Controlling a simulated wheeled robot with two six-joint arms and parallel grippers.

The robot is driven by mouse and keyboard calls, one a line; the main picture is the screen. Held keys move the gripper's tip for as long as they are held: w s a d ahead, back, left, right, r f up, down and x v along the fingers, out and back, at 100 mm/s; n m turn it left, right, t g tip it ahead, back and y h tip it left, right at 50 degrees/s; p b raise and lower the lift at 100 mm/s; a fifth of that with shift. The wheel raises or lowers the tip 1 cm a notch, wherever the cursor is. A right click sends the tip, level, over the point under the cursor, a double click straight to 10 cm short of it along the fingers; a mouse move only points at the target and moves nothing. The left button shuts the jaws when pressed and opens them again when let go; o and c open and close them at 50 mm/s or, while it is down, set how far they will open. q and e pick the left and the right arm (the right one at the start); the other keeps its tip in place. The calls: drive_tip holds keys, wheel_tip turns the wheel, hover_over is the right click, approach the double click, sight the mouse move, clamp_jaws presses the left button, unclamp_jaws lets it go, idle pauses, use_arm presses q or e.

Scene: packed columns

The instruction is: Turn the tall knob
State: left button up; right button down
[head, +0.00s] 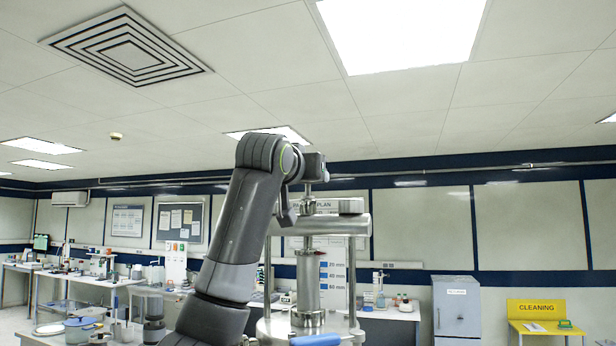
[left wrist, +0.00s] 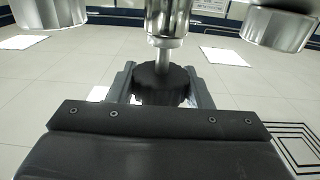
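The tall knob is a black ribbed knob (left wrist: 160,84) on a metal shaft, between my left gripper's two grey fingers in the left wrist view. The fingers lie against both its sides, so the gripper (left wrist: 161,88) looks shut on it. In the head view my left gripper (head: 314,166) is at the top of a steel column apparatus (head: 307,280), on the shaft above its crossbar. My arm covers the apparatus's left part, and the knob is mostly hidden there. My right gripper is not in view.
Behind are benches with lab ware, a grey cabinet (head: 456,308) and a yellow cleaning station (head: 538,309). The space above my gripper is free up to the ceiling.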

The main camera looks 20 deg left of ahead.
use_arm(q)
drive_tip(key=shift+c, duration=0.9)
drive_tip(key=shift+m+h, duration=0.3)
drive_tip(key=shift+h, duration=0.2)
drive_tip(key=m+g+h, duration=0.1)
drive_tip(key=m+h, duration=0.1)
drive_tip(key=h, duration=0.1)
drive_tip(key=m+g+h, duration=0.1)
drive_tip(key=m+h, duration=0.1)
drive_tip(key=h, duration=0.1)
drive_tip(key=shift+a+h, duration=0.1)
drive_tip(key=shift+h, duration=0.3)
drive_tip(key=m+g+h, duration=0.3)
drive_tip(key=m+h, duration=0.1)
drive_tip(key=shift+m+g+h, duration=1.1)
drive_tip(key=shift+g+h, duration=0.2)
drive_tip(key=shift+g, duration=0.2)
drive_tip(key=o, duration=1)
